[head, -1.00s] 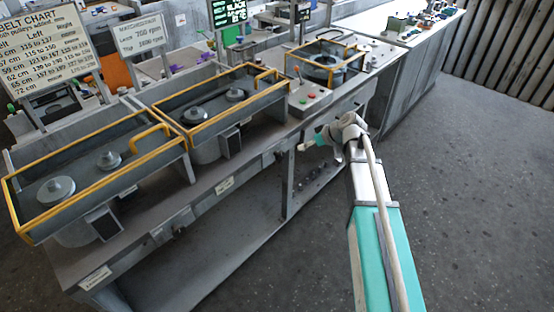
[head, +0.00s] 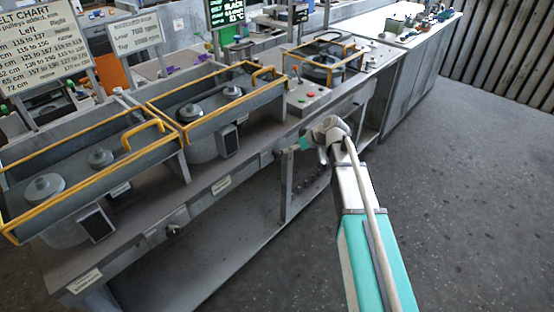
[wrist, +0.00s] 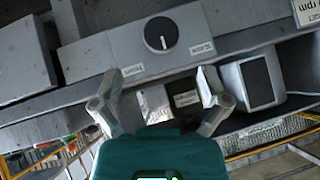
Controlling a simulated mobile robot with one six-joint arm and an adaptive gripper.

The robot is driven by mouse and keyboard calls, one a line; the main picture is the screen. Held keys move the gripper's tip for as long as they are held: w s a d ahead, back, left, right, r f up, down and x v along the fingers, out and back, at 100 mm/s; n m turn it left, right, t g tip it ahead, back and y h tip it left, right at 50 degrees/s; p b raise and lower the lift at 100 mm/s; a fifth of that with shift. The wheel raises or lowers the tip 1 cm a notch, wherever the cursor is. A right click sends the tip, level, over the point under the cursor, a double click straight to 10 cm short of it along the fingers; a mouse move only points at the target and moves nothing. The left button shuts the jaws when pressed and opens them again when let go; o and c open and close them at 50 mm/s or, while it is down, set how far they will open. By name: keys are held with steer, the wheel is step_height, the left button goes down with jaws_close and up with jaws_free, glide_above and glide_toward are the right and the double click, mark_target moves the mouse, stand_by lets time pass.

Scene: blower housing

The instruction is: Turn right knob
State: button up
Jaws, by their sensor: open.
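A round black knob (wrist: 161,33) with a white pointer line shows on a grey panel in the wrist view, above and ahead of my gripper. The line points towards the bottom of the picture. My gripper (wrist: 161,75) is open, with its two fingers spread and nothing between them; the knob is apart from the fingers. In the head view my gripper (head: 304,143) is beside the front of the bench, below the red-buttoned control box. Another small knob (head: 173,230) sits further left on the bench front. I cannot make out the right knob clearly in the head view.
Small labels (wrist: 133,70) flank the knob. A grey box with a dark face (wrist: 257,81) is right of my fingers. The bench (head: 212,203) carries yellow-framed troughs (head: 160,125) with pulleys. Open floor (head: 470,200) lies to the right.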

mark_target(281, 153)
steer(key=shift+b+x, duration=2.35)
steer(key=shift+x, duration=1.55)
steer(key=c, duration=1.1)
steer(key=shift+a+r, duration=0.1)
steer(key=shift+a, duration=0.05)
steer(key=shift+c, duration=0.2)
